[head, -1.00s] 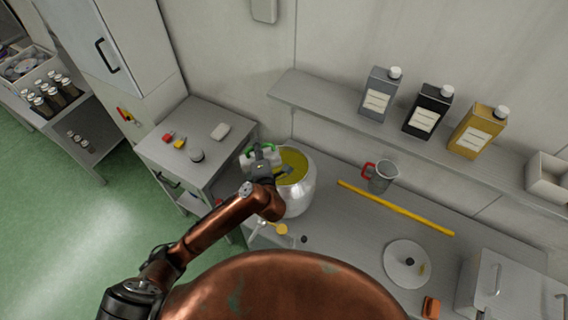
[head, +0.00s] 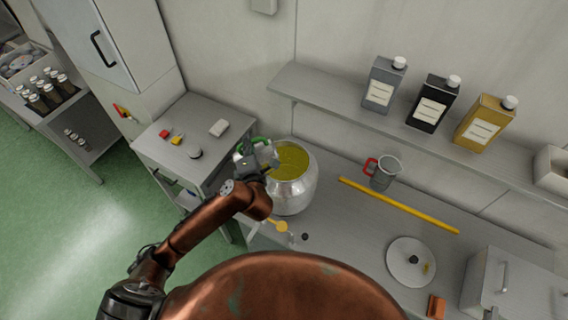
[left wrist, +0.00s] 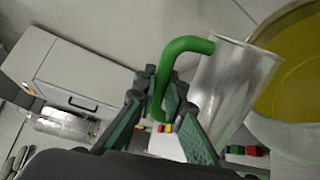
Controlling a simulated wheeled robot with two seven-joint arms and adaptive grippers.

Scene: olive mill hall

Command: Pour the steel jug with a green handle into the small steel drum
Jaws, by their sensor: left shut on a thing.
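The small steel drum (head: 293,197) stands on the bench with its wide mouth open and yellow-green liquid inside. My left gripper (head: 252,160) is at the left edge of the drum's mouth. In the left wrist view the gripper (left wrist: 172,108) is shut on the green handle of the steel jug (left wrist: 232,88). The jug's plain metal body is beside the drum's mouth, and its inside is hidden. In the head view the gripper covers much of the jug. I see no stream of liquid, and the jug's exact tilt is hard to tell. My right gripper is out of view.
A round white lid (head: 411,262) is further right. A shelf (head: 330,107) with bottles hangs behind. A side table (head: 180,150) stands left.

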